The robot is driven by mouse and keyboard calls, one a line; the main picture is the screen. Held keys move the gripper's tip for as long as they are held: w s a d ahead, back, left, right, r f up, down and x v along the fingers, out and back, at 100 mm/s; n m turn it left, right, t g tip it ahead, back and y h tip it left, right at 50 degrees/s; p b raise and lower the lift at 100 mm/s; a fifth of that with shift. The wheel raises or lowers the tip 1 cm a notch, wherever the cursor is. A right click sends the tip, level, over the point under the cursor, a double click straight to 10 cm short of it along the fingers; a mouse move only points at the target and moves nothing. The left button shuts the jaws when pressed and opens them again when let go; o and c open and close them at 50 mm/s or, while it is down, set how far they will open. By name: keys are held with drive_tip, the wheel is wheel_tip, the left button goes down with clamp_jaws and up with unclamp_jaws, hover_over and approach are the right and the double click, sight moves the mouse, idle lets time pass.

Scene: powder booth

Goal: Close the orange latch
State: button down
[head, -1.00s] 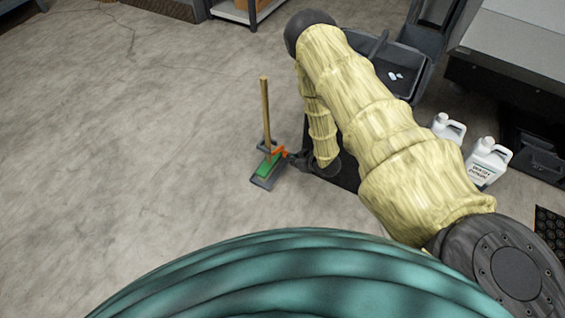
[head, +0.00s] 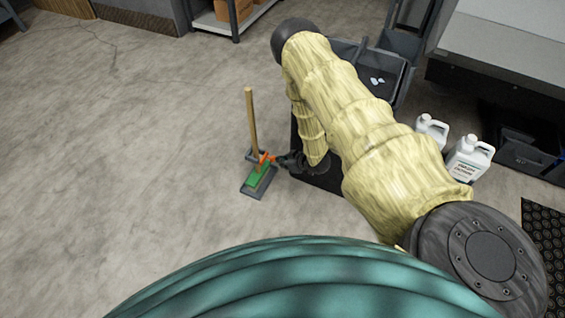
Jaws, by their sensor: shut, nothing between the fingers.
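The orange latch (head: 265,158) is a small orange piece on a low grey holder (head: 253,193) with a green pad (head: 258,175), left of my arm in the head view. A tall wooden handle (head: 251,122) rises from the holder. My gripper (head: 285,161) is dark and small in the picture, shut, with its tips right beside the latch on its right side. Whether the tips touch the latch is too small to tell. My yellow-sleeved arm reaches over from the right and hides the area behind it.
A dark bin (head: 385,85) with small white pieces stands behind my arm. Two white jugs (head: 468,158) stand at the right, near a grey bench (head: 500,45). A black perforated mat (head: 545,235) lies at the far right. The floor on the left is clear.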

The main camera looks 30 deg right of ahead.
idle(0.4)
drive_tip(key=s+d+r+p, duration=0.2)
drive_tip(key=s+d+r, duration=0.4)
drive_tip(key=s, duration=0.3)
drive_tip(key=shift+r+p, duration=0.35)
drive_tip(key=shift+p, duration=0.05)
idle(0.5)
drive_tip(key=shift+s, duration=0.1)
drive_tip(key=s+a+m+g+h, duration=0.2)
drive_tip(key=s+a+m+g, duration=0.15)
drive_tip(key=s+a, duration=0.9)
drive_tip(key=s+a+r+g+h, duration=0.1)
drive_tip(key=s+a+r+g, duration=0.3)
drive_tip(key=s, duration=0.5)
drive_tip(key=s+a+r+g, duration=0.2)
drive_tip(key=s+a+r, duration=0.25)
drive_tip(key=s, duration=0.45)
wheel_tip(320, 180, up, 20)
drive_tip(key=p, duration=2)
drive_tip(key=shift+a+m+p, duration=0.25)
drive_tip(key=shift+m+p, duration=0.15)
drive_tip(key=shift+m, duration=0.05)
